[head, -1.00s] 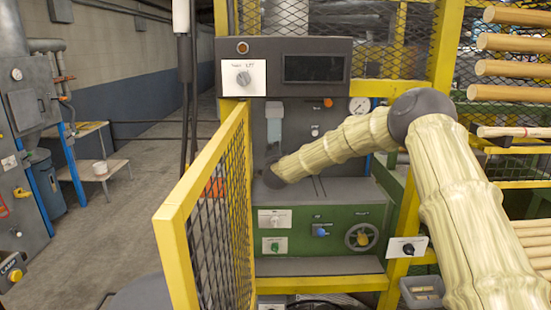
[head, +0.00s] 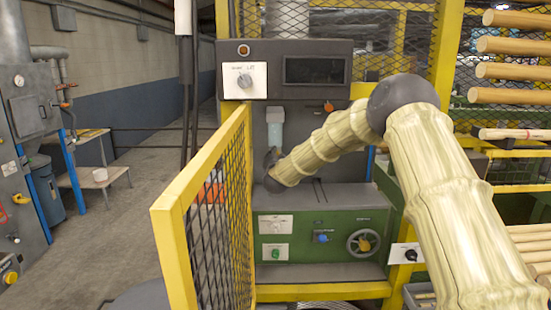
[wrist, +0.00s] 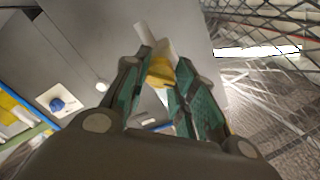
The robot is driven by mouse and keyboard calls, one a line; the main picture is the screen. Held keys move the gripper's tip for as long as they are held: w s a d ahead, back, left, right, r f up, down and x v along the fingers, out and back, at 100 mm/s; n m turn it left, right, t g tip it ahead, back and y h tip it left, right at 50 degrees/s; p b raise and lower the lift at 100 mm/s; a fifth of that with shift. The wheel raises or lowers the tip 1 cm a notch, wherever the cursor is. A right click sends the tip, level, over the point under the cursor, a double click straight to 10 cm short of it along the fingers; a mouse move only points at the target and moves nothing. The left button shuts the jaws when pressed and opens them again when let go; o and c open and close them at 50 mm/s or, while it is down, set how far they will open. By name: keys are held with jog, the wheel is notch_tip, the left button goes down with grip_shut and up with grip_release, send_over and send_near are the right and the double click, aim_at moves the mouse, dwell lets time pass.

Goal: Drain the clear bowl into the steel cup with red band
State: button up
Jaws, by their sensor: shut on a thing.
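A pale, tube-like part (wrist: 144,36) shows just beyond the fingertips. I cannot tell how these parts join. I cannot make out a steel cup with a red band in either view.
A yellow mesh guard (head: 200,215) stands close left of my gripper. The green panel (head: 310,195) below carries a blue knob (head: 320,237) and a handwheel (head: 363,242). An orange knob (head: 328,107) is to the upper right. Wooden rods (head: 513,70) are racked at the right.

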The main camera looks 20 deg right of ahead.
jog(key=shift+f, duration=0.25)
jog(key=o, duration=0.9)
jog(key=shift+o, duration=0.7)
jog(key=shift+r, duration=0.1)
jog(key=v, duration=1.2)
